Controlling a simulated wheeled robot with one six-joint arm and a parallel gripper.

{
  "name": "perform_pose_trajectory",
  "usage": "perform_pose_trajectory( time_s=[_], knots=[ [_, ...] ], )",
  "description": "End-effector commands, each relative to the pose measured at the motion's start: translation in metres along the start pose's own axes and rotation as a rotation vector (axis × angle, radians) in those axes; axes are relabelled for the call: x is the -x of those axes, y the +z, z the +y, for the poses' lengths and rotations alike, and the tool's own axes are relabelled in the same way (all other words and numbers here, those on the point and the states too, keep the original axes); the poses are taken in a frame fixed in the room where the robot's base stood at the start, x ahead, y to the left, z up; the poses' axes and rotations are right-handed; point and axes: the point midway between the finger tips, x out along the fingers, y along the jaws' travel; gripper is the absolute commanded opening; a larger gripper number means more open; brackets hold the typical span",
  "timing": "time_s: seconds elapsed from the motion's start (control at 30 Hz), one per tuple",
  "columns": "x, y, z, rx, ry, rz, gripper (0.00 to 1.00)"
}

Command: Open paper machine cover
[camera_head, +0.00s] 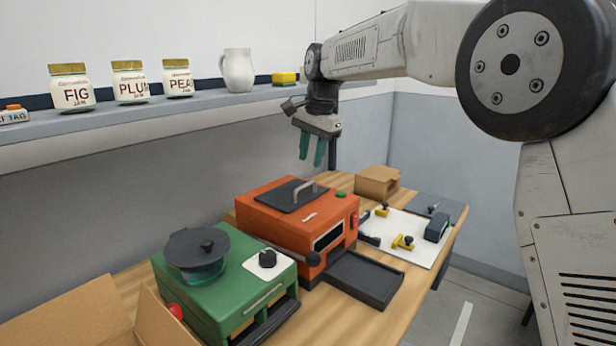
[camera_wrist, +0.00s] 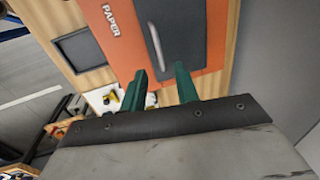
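The orange paper machine (camera_head: 270,222) stands on the wooden table in the head view. Its dark cover (camera_head: 284,196) lies flat and closed on top, with a light grey bar handle (camera_head: 306,190). In the wrist view the word PAPER shows on the orange top (camera_wrist: 112,30), beside the dark cover (camera_wrist: 170,22) and its handle (camera_wrist: 156,46). My gripper (camera_head: 312,158) hangs above the machine's back right part, fingers pointing down. Its two green fingers (camera_wrist: 160,84) are apart with nothing between them, and the handle lies ahead of them, untouched.
A green machine (camera_head: 225,285) with a dark lidded pot stands left of the paper machine. A dark tray (camera_head: 365,276) juts out in front. A white board (camera_head: 410,232) with yellow clamps and a cardboard box (camera_head: 377,182) are at right. A shelf (camera_head: 150,108) with jars runs along the wall.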

Motion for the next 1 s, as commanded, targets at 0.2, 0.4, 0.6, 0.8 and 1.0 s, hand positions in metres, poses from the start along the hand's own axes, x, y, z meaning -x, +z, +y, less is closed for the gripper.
perform_pose_trajectory(
  time_s=[0.2, 0.4, 0.6, 0.8, 1.0],
  knots=[
    [-0.036, 0.0, 0.001, 0.001, 0.001, -0.001, 0.31],
    [-0.059, 0.0, 0.001, 0.001, 0.001, 0.0, 0.31],
    [-0.064, 0.0, 0.001, 0.002, -0.001, 0.001, 0.31],
    [-0.064, 0.0, 0.001, 0.002, -0.001, 0.001, 0.17],
    [-0.064, 0.0, 0.001, 0.002, -0.001, 0.001, 0.0]
  ],
)
